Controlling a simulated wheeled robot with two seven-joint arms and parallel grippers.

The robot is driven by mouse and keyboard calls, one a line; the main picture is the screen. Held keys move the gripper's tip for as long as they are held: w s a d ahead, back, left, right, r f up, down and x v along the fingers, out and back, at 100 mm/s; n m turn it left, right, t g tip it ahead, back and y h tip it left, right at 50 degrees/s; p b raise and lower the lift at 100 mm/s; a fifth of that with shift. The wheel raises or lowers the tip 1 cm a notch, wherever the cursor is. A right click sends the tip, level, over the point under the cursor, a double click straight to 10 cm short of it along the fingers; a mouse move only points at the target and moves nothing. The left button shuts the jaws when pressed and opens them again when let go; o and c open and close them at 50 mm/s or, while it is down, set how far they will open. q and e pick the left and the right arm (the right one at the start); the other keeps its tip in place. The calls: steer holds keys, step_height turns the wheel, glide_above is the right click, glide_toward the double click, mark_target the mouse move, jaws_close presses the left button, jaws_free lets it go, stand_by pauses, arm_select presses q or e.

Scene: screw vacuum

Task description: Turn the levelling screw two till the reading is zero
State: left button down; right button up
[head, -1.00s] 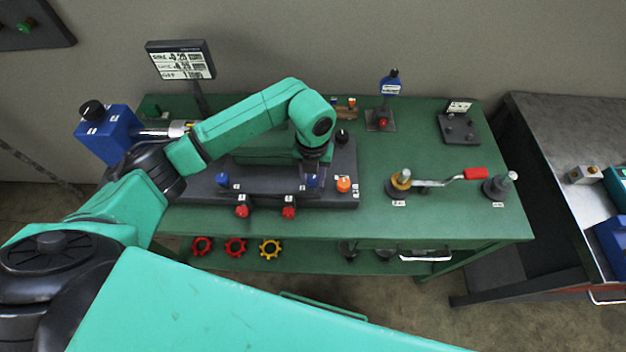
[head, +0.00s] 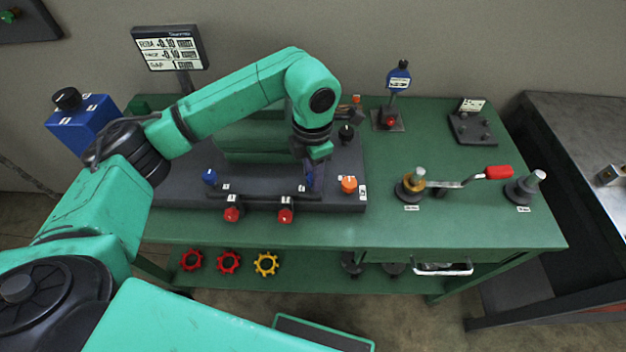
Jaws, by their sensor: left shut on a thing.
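My left gripper (head: 311,180) points down at the right blue screw knob (head: 309,174) on the dark base plate and is shut on it. The fingers hide most of this knob. Another blue screw knob (head: 209,177) stands free at the left of the plate's front part. My right gripper is not in view.
Red knobs (head: 232,214) sit along the plate's front, and an orange knob (head: 349,184) is just right of my gripper. A red-handled lever (head: 498,172) lies at the table's right. Bare green tabletop (head: 440,230) is free at the front right.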

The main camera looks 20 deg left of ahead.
arm_select(q)
steer(key=m+b, duration=0.3)
steer(key=m, duration=0.1)
steer(key=shift+w, duration=0.1)
steer(key=shift+r+m+b, duration=0.15)
steer(key=shift+m+b, duration=1.2)
steer(key=shift+m, duration=0.75)
steer(key=c, duration=0.6)
jaws_free()
steer(key=shift+o, duration=0.5)
